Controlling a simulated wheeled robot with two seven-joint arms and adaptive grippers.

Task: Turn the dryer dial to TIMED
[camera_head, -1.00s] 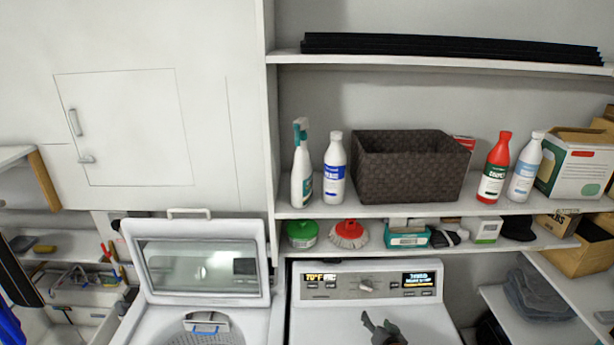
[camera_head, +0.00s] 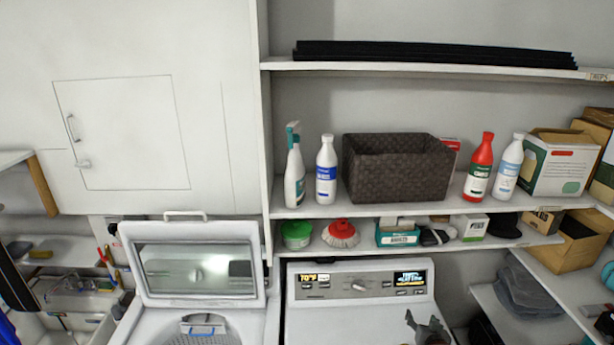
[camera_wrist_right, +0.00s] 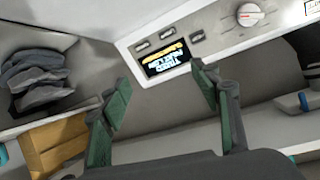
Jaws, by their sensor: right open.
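The dryer (camera_head: 340,320) is white, with a panel holding a round dial (camera_head: 358,285) between two small displays. In the right wrist view the dial (camera_wrist_right: 251,14) is a white knob with a red mark, at the upper right. I cannot read which setting it points to. My right gripper (camera_head: 425,325) is over the dryer top at the bottom of the head view, below and right of the dial. Its green-padded fingers (camera_wrist_right: 160,85) are apart with nothing between them, and do not touch the dial. My left gripper cannot be made out.
An open washer (camera_head: 195,270) stands left of the dryer. Above the dryer, a shelf (camera_head: 330,208) holds bottles and a dark woven basket (camera_head: 397,170). A lower shelf carries small boxes and brushes. Shelves with folded cloth (camera_head: 527,292) are at the right.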

